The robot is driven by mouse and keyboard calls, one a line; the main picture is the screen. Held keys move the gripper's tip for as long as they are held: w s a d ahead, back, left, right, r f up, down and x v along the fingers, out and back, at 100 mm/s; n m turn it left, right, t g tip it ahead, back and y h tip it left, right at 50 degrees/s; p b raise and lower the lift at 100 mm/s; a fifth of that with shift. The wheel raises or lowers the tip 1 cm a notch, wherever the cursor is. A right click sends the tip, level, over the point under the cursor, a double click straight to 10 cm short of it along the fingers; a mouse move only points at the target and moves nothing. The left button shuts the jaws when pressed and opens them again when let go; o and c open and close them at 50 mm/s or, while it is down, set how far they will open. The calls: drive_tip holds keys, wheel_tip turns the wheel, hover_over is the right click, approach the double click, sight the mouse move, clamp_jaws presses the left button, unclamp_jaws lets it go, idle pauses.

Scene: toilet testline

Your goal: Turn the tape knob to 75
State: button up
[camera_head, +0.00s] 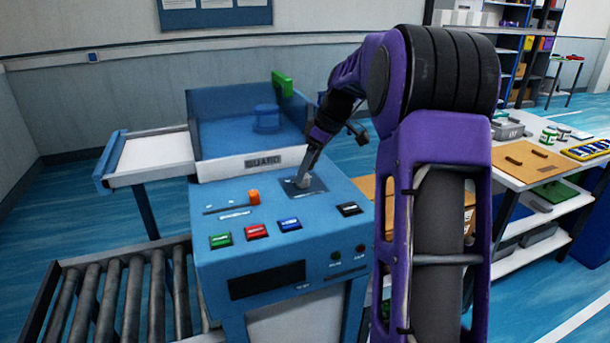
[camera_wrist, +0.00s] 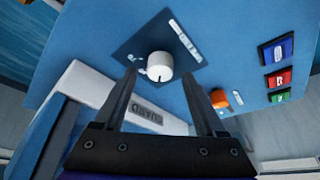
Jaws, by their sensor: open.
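The knob is a pale round dial (camera_wrist: 159,66) with a dark pointer line, set on a dark square plate (camera_wrist: 135,50) with a white label beside it. In the wrist view my gripper (camera_wrist: 162,80) is open, with one finger on each side below the knob. The fingertips appear close to the knob, but I cannot tell whether they touch it. In the head view my gripper (camera_head: 303,180) points down at the dark plate (camera_head: 318,188) on the blue console, and the knob is mostly hidden there. The scale and the knob's value are too small to read.
On the console (camera_head: 225,275) are an orange slider knob (camera_head: 254,197) and green (camera_head: 220,240), red (camera_head: 256,231), blue (camera_head: 289,223) and black (camera_head: 349,209) buttons. The white guard (camera_head: 225,167) stands behind. Rollers (camera_head: 130,290) lie left, a worktable (camera_head: 510,180) right.

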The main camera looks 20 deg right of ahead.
drive_tip(key=shift+x, duration=0.85)
clamp_jaws()
